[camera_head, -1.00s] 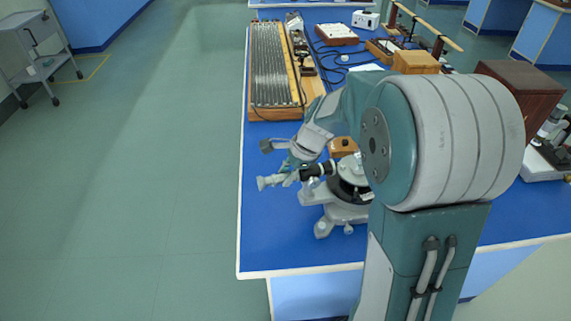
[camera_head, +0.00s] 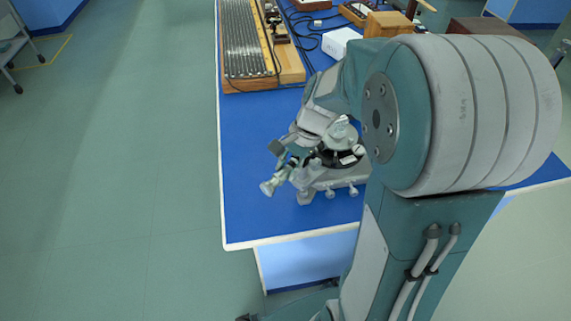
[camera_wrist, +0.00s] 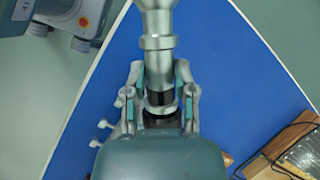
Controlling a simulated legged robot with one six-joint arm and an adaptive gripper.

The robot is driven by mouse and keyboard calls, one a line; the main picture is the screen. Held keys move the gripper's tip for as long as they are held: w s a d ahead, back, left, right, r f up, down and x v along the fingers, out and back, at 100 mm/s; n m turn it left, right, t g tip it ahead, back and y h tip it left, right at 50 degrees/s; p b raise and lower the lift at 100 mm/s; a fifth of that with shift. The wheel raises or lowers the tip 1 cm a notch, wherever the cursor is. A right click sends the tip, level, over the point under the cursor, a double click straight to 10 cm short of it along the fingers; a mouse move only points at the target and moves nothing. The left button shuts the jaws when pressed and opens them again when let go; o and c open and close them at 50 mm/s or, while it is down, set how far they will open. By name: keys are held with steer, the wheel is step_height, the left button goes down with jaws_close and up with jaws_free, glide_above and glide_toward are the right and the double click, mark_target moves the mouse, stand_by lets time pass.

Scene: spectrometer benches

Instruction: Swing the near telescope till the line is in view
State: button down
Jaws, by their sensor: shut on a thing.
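The spectrometer (camera_head: 325,180) stands on the blue bench (camera_head: 270,225), with a round table on top and levelling feet below. In the wrist view the telescope (camera_wrist: 156,45) runs up the middle of the picture. My gripper (camera_wrist: 158,82) has one finger on each side of the tube and is shut on it. In the head view my gripper (camera_head: 284,160) is partly hidden among the spectrometer's parts. No spectral line shows in either view.
A long ribbed apparatus on a wooden base (camera_head: 245,45) lies farther back. A white box (camera_head: 340,42), cables and a wooden box (camera_head: 390,24) stand behind. Open floor (camera_head: 120,180) lies left of the bench. My arm covers the right part of the head view.

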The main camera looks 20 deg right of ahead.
steer(key=shift+s+a, duration=0.1)
steer(key=shift+c, duration=2.1)
jaws_free()
steer(key=shift+a, duration=0.1)
steer(key=shift+r, duration=0.15)
steer(key=v, duration=1.1)
steer(key=shift+r, duration=0.25)
